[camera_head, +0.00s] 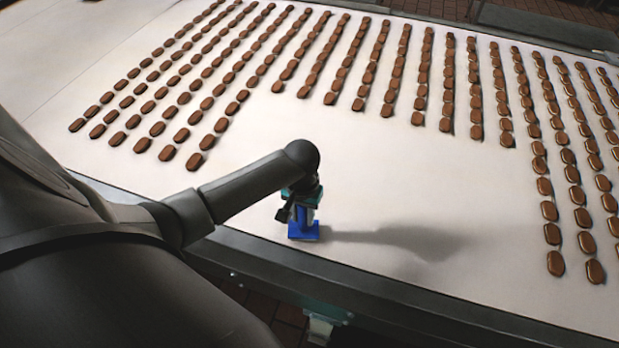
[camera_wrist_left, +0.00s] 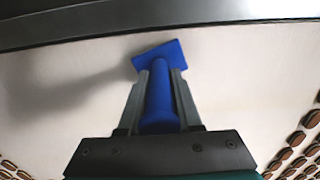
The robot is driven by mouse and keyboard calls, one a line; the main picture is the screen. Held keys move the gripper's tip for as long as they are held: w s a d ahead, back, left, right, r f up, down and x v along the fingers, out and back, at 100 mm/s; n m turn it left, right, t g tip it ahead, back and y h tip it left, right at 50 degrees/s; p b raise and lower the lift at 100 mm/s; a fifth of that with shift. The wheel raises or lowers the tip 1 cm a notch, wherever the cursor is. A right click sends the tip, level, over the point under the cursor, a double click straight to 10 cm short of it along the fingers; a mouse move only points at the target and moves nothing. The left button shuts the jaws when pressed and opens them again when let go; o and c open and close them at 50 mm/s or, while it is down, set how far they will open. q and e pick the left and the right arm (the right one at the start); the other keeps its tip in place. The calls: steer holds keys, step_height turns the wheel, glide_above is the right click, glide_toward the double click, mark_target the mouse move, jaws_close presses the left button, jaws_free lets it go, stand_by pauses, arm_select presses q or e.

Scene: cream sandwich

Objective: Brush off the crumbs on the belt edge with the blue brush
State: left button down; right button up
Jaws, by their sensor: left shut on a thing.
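The blue brush (camera_head: 304,231) is at the near edge of the white belt (camera_head: 370,190), just inside the dark metal rail (camera_head: 400,308). My left gripper (camera_head: 302,206) is shut on its handle from above. In the left wrist view the brush (camera_wrist_left: 160,100) points toward the rail (camera_wrist_left: 150,17), with its flat blue head a short way from it. My left gripper's fingers (camera_wrist_left: 157,98) lie on both sides of the handle. I cannot tell if the brush touches the belt. No crumbs can be made out. My right gripper is not in view.
Many rows of brown sandwich biscuits (camera_head: 395,70) cover the far and right parts of the belt. The belt around the brush is bare, with a clear strip along the near rail. My left arm covers the lower left.

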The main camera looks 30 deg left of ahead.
arm_select(q)
steer(key=shift+r, duration=3.6)
steer(key=shift+w+d, duration=0.1)
steer(key=shift+w, duration=0.05)
steer(key=shift+w+d+b, duration=0.15)
steer(key=shift+b, duration=0.2)
steer(key=w+d+m+b, duration=0.2)
steer(key=d+b, duration=0.6)
steer(key=b, duration=0.8)
steer(key=shift+m, duration=0.3)
steer(key=shift+s+a+f+b, duration=0.1)
steer(key=shift+s+f+b, duration=0.15)
steer(key=shift+s+b, duration=0.7)
steer(key=shift+s+a+f+b, duration=0.15)
steer(key=shift+s+f+b, duration=0.2)
steer(key=shift+b, duration=1.15)
steer(key=shift+s+a+f+b, duration=0.1)
steer(key=shift+s+f+b, duration=0.1)
steer(key=shift+s+b, duration=0.75)
